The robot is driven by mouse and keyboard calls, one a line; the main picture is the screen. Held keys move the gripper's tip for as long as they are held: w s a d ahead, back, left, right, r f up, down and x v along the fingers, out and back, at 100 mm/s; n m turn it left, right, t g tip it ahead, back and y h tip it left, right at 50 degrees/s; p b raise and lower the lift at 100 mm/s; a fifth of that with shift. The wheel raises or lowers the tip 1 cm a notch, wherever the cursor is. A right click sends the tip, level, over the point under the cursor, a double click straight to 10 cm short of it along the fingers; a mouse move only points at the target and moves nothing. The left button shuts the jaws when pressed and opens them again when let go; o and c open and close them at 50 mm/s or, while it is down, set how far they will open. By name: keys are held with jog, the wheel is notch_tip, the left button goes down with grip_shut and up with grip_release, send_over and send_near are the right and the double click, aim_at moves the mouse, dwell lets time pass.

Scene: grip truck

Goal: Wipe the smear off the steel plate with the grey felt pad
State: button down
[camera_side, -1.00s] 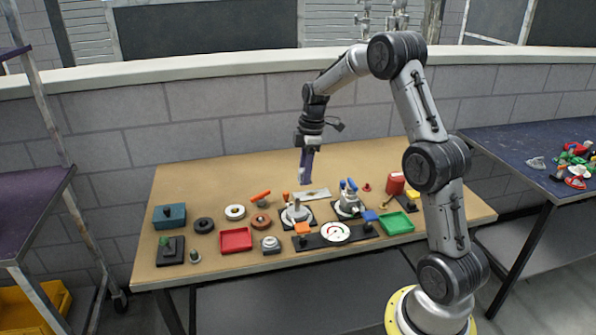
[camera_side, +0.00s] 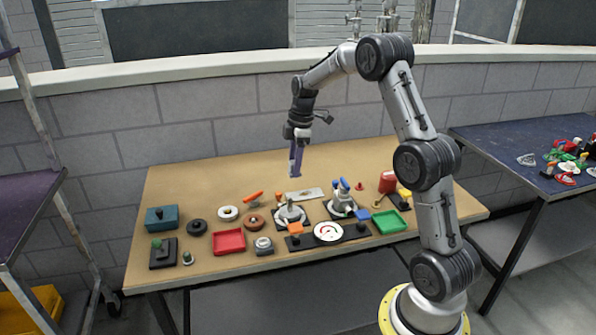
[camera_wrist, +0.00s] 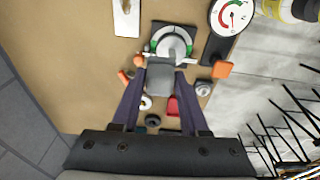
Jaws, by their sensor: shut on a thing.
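My gripper (camera_wrist: 160,77) is shut on the grey felt pad (camera_wrist: 160,80), a grey block between the purple fingertips in the wrist view. In the side view my gripper (camera_side: 295,174) hangs above the table, fingers down; the pad is hard to make out there. The pale steel plate (camera_side: 305,194) lies flat on the table, below and slightly right of the fingertips in that picture. In the wrist view the plate (camera_wrist: 126,20) is at the top left, apart from the pad. A small brownish mark, perhaps the smear, shows near its upper end.
Just in front of the plate stand a round fixture (camera_side: 290,214) and a blue-handled clamp (camera_side: 343,204). A white dial (camera_side: 328,232), a red tray (camera_side: 229,241) and a green tray (camera_side: 389,222) are nearer the front. The table's back left is clear.

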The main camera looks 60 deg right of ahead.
jog(key=w+d+f, duration=0.2)
jog(key=w+d, duration=0.2)
jog(key=d, duration=0.1)
send_over(293, 196)
jog(key=shift+s+d+f, duration=0.1)
jog(key=shift+f, duration=2.35)
jog(key=shift+s+d+f, duration=0.1)
jog(key=shift+f, duration=2.35)
jog(key=shift+s+d+f, duration=0.15)
jog(key=shift+f, duration=0.65)
jog(key=shift+s+d, duration=2.35)
jog(key=shift+s, duration=0.1)
jog(key=w+a, duration=0.5)
jog(key=shift+w, duration=0.1)
notch_tip(293, 196, up, 8)
